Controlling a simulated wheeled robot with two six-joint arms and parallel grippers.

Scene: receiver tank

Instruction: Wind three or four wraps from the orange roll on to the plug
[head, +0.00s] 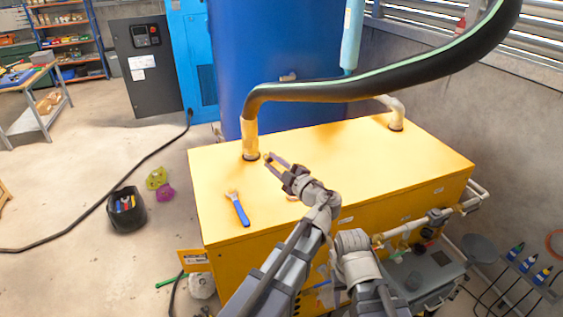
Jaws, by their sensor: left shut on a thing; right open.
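My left gripper (269,160) is above the yellow tank top, near the base of the left hose fitting. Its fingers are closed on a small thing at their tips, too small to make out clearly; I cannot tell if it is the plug. A small orange-tan item (292,198) shows beside my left wrist, mostly hidden by it; I cannot tell if it is the orange roll. My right arm reaches in at the lower middle, but its gripper does not show.
The yellow tank (340,150) has clear top area to the right. A blue-handled wrench (238,208) lies at its front left. A black hose (370,88) arches over the tank from the left fitting (250,140). A black tool bucket (127,212) stands on the floor.

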